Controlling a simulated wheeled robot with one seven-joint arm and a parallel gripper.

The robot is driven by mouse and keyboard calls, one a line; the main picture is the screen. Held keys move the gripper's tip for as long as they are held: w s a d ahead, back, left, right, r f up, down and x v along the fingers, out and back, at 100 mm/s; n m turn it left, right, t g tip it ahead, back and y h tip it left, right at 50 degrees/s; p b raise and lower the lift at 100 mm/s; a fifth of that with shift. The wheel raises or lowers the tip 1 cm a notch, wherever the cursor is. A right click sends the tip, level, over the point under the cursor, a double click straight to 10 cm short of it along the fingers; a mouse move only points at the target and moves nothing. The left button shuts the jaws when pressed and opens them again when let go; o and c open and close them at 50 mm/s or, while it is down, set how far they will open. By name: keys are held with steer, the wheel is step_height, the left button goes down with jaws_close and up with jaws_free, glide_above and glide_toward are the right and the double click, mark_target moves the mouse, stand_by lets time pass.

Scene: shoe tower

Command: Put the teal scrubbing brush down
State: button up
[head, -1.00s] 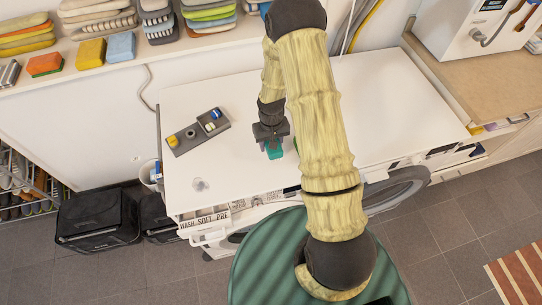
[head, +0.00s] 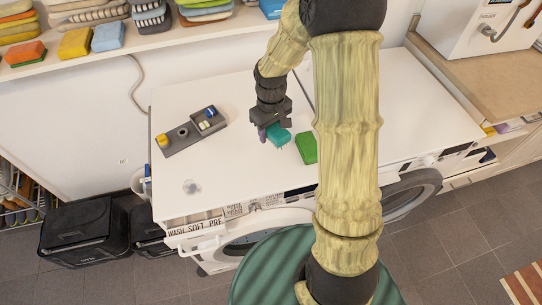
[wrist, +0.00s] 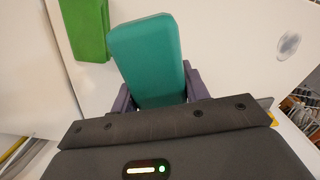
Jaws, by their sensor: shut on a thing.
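The teal scrubbing brush (head: 278,139) is in my gripper (head: 270,131), over the white top of the washing machine (head: 235,165). In the wrist view the teal brush (wrist: 148,58) sits between the two purple-grey fingers of my gripper (wrist: 157,90), its broad back toward the camera. In the head view its bristles point down near the white top; I cannot tell whether they touch it. A green brush or block (head: 306,148) lies on the white top just right of the teal brush, and it also shows in the wrist view (wrist: 86,28).
A grey tray (head: 181,147) with a yellow piece and small items lies to the left on the white top. A small clear round object (head: 191,187) is near the front left. A shelf of folded cloths and sponges (head: 75,43) runs behind. The white top's front left is mostly clear.

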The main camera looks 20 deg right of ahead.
glide_above(271, 157)
steer(key=shift+w+f, duration=0.15)
steer(key=shift+f, duration=2.95)
steer(key=shift+f+p, duration=0.4)
steer(key=shift+f, duration=1.45)
steer(key=shift+f, duration=0.3)
steer(key=o, duration=1)
steer(key=shift+d, duration=0.1)
steer(key=shift+o, duration=0.2)
steer(key=shift+s, duration=0.2)
